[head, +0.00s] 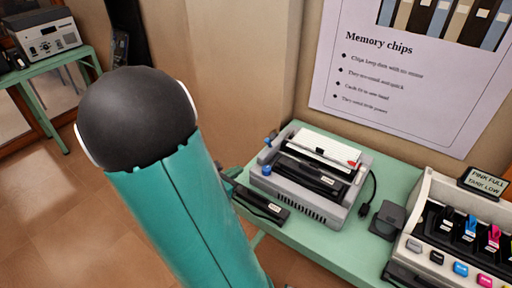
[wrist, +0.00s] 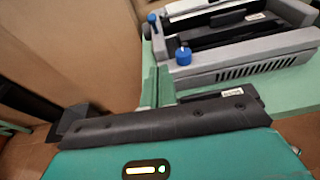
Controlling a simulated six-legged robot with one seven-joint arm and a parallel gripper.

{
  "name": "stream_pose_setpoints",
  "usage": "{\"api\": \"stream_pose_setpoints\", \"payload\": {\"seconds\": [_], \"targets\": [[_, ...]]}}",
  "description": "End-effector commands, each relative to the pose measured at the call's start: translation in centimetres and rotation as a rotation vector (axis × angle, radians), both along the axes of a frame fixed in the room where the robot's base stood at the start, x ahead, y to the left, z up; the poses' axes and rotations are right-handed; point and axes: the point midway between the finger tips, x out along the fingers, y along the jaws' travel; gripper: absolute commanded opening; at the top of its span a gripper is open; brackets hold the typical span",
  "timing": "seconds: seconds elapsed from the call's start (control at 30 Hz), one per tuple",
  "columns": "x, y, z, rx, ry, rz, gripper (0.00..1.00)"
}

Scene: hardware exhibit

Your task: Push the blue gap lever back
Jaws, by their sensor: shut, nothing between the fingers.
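A grey printer (head: 310,175) with a black cover stands on the green table. It has two blue parts on its left side. The farther one, a slim blue-tipped lever (head: 270,138), leans at the back left corner and also shows in the wrist view (wrist: 152,19). The nearer one is a round blue knob (head: 266,170), larger in the wrist view (wrist: 184,56). I take the slim one as the gap lever. My gripper's green fingers (wrist: 158,75) are shut and empty, just left of the printer and apart from both blue parts. My arm mostly hides the gripper in the head view.
A black labelled part (head: 262,206) lies at the table's left edge before the printer. A black cable and adapter (head: 388,220) lie to its right. An ink-tank printer (head: 455,230) stands farther right. A wall (head: 235,70) and poster (head: 400,75) rise behind.

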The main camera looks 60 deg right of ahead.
Motion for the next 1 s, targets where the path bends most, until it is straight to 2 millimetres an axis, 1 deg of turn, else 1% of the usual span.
{"api": "stream_pose_setpoints", "payload": {"seconds": [0.1,0.4,0.53,0.67,1.0], "targets": [[0.1,-0.4,-0.3,-0.01,0.035,0.024,0.0],[0.1,-0.5,-0.3,-0.009,0.032,0.025,0.0],[0.0,-1.3,-0.5,-0.01,0.033,0.022,0.0],[-0.5,-3.2,-1.0,-0.01,0.034,0.018,0.0],[-1.5,-9.6,-2.8,-0.009,0.033,0.02,0.0]]}}
